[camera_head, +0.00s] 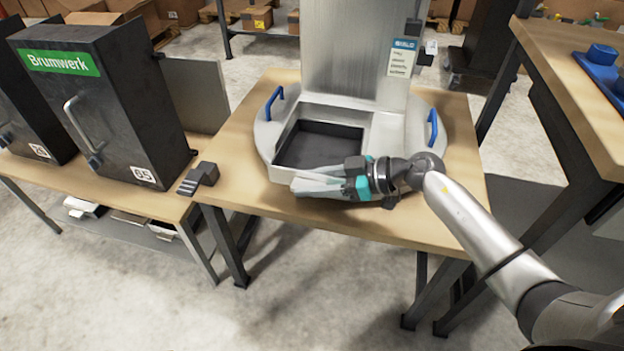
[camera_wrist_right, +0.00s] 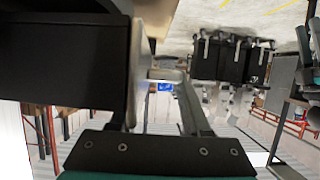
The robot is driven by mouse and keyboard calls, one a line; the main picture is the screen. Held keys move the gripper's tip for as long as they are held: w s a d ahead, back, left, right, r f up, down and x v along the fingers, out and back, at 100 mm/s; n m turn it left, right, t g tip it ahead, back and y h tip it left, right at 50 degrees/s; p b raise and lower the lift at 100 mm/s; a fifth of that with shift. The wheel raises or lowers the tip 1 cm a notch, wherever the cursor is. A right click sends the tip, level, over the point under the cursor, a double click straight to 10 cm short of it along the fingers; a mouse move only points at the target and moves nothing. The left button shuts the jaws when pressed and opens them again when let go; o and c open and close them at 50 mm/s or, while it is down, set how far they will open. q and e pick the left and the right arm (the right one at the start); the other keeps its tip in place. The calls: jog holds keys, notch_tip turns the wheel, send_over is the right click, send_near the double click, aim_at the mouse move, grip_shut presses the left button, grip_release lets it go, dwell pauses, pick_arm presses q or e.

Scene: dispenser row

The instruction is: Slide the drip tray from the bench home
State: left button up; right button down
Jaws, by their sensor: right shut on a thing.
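The drip tray (camera_head: 312,147), dark inside with a light metal rim, lies level at the front foot of the metal dispenser (camera_head: 352,60). I cannot tell how far it sits in. My right gripper (camera_head: 318,184) is at the front edge of the tray, its arm coming in from the right, and is shut on it. The gripper covers part of the front rim. In the right wrist view, a light metal piece (camera_wrist_right: 163,75) shows between the fingers, beside a large dark shape. My left gripper is not in view.
The dispenser stands on a round base with blue handles (camera_head: 433,128) on a wooden bench (camera_head: 250,192). A small dark block (camera_head: 199,178) is at the bench's left. A black Brumwerk cabinet (camera_head: 105,110) stands left; another wooden table (camera_head: 568,85) is at the right.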

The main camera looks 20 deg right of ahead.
jog(key=shift+w, duration=0.1)
jog(key=shift+w+d, duration=0.6)
jog(key=shift+w, duration=0.25)
jog(key=shift+w+d+b, duration=0.3)
jog(key=shift+w+d, duration=0.2)
jog(key=shift+w, duration=0.25)
jog(key=shift+w+d+b, duration=0.25)
jog(key=shift+w+d, duration=0.25)
jog(key=shift+w, duration=0.2)
jog(key=shift+c, duration=1.4)
grip_release()
jog(key=shift+s, duration=0.1)
